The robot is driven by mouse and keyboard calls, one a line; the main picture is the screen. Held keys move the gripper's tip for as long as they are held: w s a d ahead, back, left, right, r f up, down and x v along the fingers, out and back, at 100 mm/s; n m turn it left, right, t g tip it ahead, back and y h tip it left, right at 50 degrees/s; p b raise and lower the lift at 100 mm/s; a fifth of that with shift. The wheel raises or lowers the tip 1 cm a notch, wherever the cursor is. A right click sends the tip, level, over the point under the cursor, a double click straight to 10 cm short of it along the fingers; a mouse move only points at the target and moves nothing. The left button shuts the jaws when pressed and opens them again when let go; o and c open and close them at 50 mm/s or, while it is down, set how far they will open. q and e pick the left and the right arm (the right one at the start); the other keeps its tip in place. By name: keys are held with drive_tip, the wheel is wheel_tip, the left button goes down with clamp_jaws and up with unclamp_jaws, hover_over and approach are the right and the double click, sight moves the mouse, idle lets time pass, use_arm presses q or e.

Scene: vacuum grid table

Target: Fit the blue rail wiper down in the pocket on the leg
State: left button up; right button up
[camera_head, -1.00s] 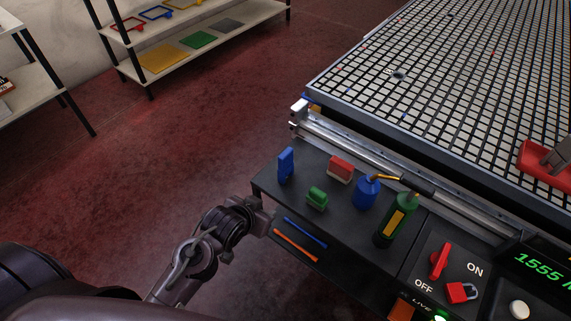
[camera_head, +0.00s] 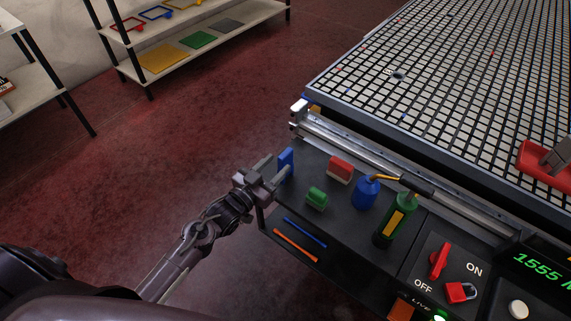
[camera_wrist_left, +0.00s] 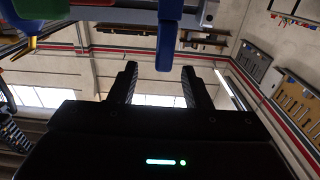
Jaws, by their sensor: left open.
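The blue rail wiper (camera_head: 287,161) stands upright at the left end of the black shelf on the table's side. My left gripper (camera_head: 275,168) is open, with its fingers reaching toward the wiper from the left. In the left wrist view a blue piece (camera_wrist_left: 168,38), seemingly the wiper, hangs down in the picture between the open fingertips of my left gripper (camera_wrist_left: 159,72). I cannot tell whether a finger touches it. I cannot make out the pocket or the leg. My right gripper is not in view.
A green block (camera_head: 317,199), a red block (camera_head: 340,169), a blue bottle (camera_head: 366,193) and a green bottle (camera_head: 394,220) stand on the shelf (camera_head: 345,232). A metal rail (camera_head: 360,150) runs behind them. The grid table (camera_head: 440,90) lies beyond. Floor is open at the left.

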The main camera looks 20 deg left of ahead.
sight(280, 159)
use_arm(q)
drive_tip(key=x, duration=0.2)
drive_tip(key=p+x, duration=0.1)
drive_tip(key=x, duration=0.1)
drive_tip(key=shift+w+a+r, duration=0.1)
drive_tip(key=shift+w+r, duration=0.15)
drive_tip(key=shift+w, duration=0.15)
drive_tip(key=shift+w+d+f, duration=0.1)
drive_tip(key=shift+w+d, duration=0.1)
drive_tip(key=shift+w, duration=0.25)
clamp_jaws()
